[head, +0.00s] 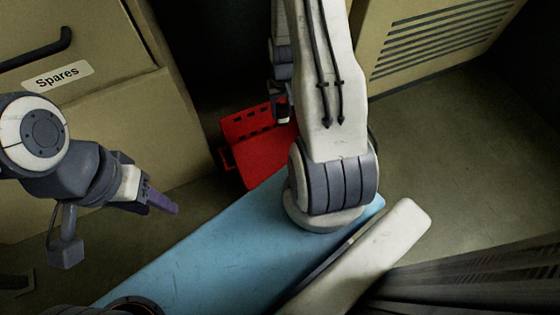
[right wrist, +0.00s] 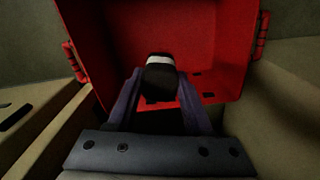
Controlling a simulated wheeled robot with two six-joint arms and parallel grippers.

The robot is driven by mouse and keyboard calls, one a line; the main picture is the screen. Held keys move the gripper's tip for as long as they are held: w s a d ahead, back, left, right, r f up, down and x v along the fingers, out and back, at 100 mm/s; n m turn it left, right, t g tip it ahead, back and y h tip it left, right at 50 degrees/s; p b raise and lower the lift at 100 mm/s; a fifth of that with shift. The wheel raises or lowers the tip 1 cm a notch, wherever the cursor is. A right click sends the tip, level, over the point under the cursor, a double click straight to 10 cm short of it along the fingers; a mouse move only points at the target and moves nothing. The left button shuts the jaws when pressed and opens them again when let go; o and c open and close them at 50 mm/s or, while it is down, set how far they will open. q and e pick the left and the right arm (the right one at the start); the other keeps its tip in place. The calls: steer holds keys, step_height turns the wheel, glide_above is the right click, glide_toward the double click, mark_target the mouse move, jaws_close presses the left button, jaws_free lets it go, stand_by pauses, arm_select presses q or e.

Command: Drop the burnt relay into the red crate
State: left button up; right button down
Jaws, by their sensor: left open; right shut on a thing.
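The red crate (head: 262,155) stands on the floor beyond the blue surface, partly hidden by my right arm. In the right wrist view the open crate (right wrist: 205,40) fills the upper middle, with its inside facing the camera. My right gripper (right wrist: 158,92) is shut on the burnt relay (right wrist: 160,76), a dark block with a pale band. The relay shows against the crate's inside; its height above the bottom is hard to tell. In the head view my right gripper (head: 282,106) is small and dark beside the crate. My left gripper (head: 160,199) is open and empty at the left.
A beige cabinet (head: 120,125) with a "Spares" label (head: 58,76) stands at the left, close to my left arm. A beige vented cabinet (head: 430,45) is at the back right. Bare floor (head: 470,130) lies at the right.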

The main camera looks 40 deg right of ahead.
steer(key=f+b, duration=0.1)
steer(key=f, duration=0.1)
steer(key=d+f+b, duration=0.1)
steer(key=shift+s+f, duration=0.2)
steer(key=shift+f, duration=0.2)
arm_select(q)
step_height(320, 180, down, 10)
steer(key=b, duration=0.6)
arm_select(e)
step_height(320, 180, down, 6)
steer(key=shift+r, duration=0.2)
arm_select(q)
steer(key=shift+r, duration=0.15)
arm_select(e)
steer(key=shift+c, duration=1.1)
jaws_free()
step_height(320, 180, up, 11)
steer(key=p, duration=0.6)
steer(key=shift+a+f, duration=0.1)
steer(key=shift+f, duration=0.1)
arm_select(q)
step_height(320, 180, up, 7)
steer(key=shift+f, duration=0.2)
